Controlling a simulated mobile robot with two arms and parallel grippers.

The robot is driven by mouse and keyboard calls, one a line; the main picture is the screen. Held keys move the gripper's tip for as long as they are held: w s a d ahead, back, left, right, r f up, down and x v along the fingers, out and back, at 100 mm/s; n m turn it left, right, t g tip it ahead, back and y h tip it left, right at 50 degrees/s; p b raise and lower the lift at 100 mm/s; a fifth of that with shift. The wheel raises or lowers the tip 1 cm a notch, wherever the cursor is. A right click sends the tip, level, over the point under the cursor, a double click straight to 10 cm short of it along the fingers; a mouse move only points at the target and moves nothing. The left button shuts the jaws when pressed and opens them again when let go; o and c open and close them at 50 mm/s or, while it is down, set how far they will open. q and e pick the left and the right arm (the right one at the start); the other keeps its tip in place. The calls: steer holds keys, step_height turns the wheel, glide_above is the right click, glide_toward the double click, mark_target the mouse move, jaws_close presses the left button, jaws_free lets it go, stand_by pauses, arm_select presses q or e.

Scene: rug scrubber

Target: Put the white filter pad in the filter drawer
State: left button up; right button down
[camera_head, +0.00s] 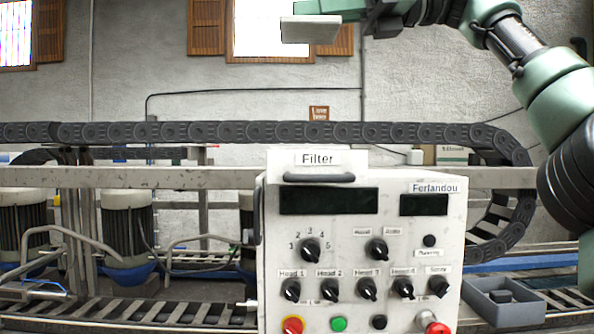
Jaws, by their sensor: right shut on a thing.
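My right gripper (368,20) is at the top of the head view, high above the control panel. It is shut on the white filter pad (309,31), a pale flat block that sticks out to its left, clear of everything else. The filter drawer (317,158) is at the top left of the panel, with a white "Filter" label and a dark handle below it. I cannot tell from this angle how far the drawer is open, and its inside is hidden. My left gripper is not in view.
The white control panel (362,262) carries several black knobs, dark displays and coloured buttons. A dark cable chain (230,131) and a metal rail run behind it. An open grey box (503,308) holding a dark item stands at the lower right. The air between pad and panel is clear.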

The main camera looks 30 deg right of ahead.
steer(key=shift+f, duration=0.4)
steer(key=f, duration=0.9)
steer(key=s+f, duration=0.1)
steer(key=f, duration=0.4)
steer(key=shift+d+f+b, duration=0.15)
steer(key=shift+f+b, duration=0.05)
steer(key=shift+b, duration=0.1)
steer(key=shift+s+f, duration=0.15)
steer(key=shift+f, duration=0.1)
step_height(320, 180, down, 3)
steer(key=shift+f+p, duration=0.1)
steer(key=shift+p, duration=0.2)
steer(key=shift+f, duration=0.35)
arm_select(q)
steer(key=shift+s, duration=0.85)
